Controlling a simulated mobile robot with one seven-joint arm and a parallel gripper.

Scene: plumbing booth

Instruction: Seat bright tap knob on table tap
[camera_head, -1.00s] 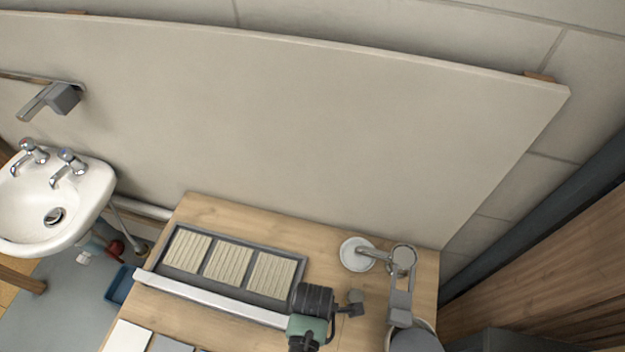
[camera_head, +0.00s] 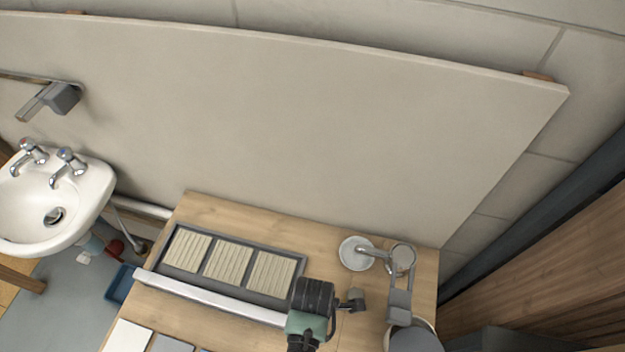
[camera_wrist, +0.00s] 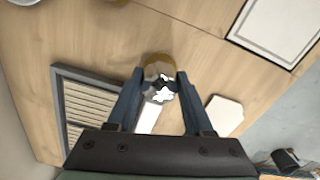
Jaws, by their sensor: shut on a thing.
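In the wrist view my gripper (camera_wrist: 160,82) has its two blue-grey fingers on either side of a bright, shiny knob (camera_wrist: 160,96), and it is shut on it. A brass-coloured rounded edge shows just past the fingertips; I cannot tell whether it belongs to the knob. In the head view my dark wrist is over the front of the wooden table, and the fingers and knob cannot be made out. What looks like the table tap (camera_head: 374,253) stands at the back right of the table, beside a round white dish. The knob is apart from this tap.
A grey tray (camera_head: 210,285) with slatted panels lies left of my wrist, with a pale bar along its front. A grey jointed piece (camera_head: 400,300) and a round container stand at the right. A sink (camera_head: 50,205) with two taps is far left. A pale panel closes the back.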

